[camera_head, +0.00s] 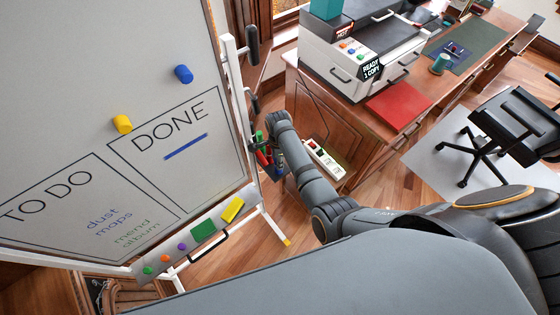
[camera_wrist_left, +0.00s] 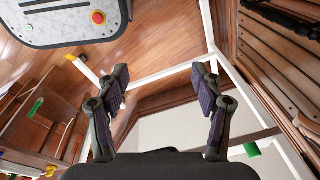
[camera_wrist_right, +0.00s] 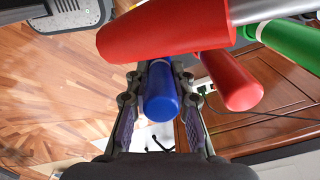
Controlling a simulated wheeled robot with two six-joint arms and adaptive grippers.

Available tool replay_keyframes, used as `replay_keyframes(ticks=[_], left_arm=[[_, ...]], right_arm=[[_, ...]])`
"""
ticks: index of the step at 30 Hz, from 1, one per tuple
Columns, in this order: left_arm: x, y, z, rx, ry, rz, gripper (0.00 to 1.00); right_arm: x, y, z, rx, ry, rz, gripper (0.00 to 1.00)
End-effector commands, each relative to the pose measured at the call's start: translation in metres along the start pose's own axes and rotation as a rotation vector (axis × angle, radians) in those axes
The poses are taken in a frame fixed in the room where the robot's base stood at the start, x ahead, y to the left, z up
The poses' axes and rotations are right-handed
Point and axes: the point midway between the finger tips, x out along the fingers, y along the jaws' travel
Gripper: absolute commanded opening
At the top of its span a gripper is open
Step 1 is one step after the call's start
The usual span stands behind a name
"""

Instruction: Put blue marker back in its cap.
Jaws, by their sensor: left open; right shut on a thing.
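My right gripper (camera_head: 273,146) is at the marker holder beside the whiteboard's right edge in the head view. In the right wrist view its fingers (camera_wrist_right: 160,72) are closed around a blue cylinder, the blue marker (camera_wrist_right: 160,95), with one rounded end toward the camera. Its far end is hidden, so I cannot tell whether that is a cap. A large red marker (camera_wrist_right: 170,30) crosses just above it, with another red one (camera_wrist_right: 232,82) and a green one (camera_wrist_right: 292,42) to the right. My left gripper (camera_wrist_left: 158,75) is open and empty in the left wrist view.
The whiteboard (camera_head: 70,110) fills the left of the head view, with a blue magnet (camera_head: 183,74), a yellow magnet (camera_head: 122,124) and an eraser tray below. A wooden desk (camera_head: 330,110) with a printer and red folder (camera_head: 398,105) stands right of my right arm.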

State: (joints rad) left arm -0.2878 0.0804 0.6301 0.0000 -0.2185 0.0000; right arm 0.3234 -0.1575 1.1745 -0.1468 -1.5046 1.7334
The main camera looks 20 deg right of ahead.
Motion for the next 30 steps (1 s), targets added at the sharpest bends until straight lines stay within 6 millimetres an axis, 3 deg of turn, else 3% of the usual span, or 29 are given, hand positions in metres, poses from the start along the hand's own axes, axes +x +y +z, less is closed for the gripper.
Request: replay_keyframes(ticks=[3,4,8,17,21,30], left_arm=[[-0.002,0.004,-0.001,-0.002,0.001,0.004,0.67],[-0.002,0.004,0.001,-0.002,-0.002,0.005,0.67],[-0.002,0.003,0.013,0.000,-0.020,0.003,0.67],[-0.001,-0.001,0.022,0.002,-0.033,-0.001,0.67],[0.013,0.001,0.020,0.001,-0.027,0.000,0.67],[0.028,0.002,0.017,0.001,-0.020,0.000,0.67]], right_arm=[[-0.001,-0.001,-0.002,0.000,0.004,-0.003,0.00],[-0.001,-0.001,-0.002,0.000,0.004,-0.003,0.25],[-0.002,-0.001,-0.002,0.000,0.004,-0.003,0.43],[-0.001,-0.001,-0.001,0.000,0.003,-0.003,0.44],[0.005,-0.001,-0.001,0.000,0.002,-0.005,0.44],[-0.070,-0.003,-0.005,-0.001,0.000,-0.008,0.44]])
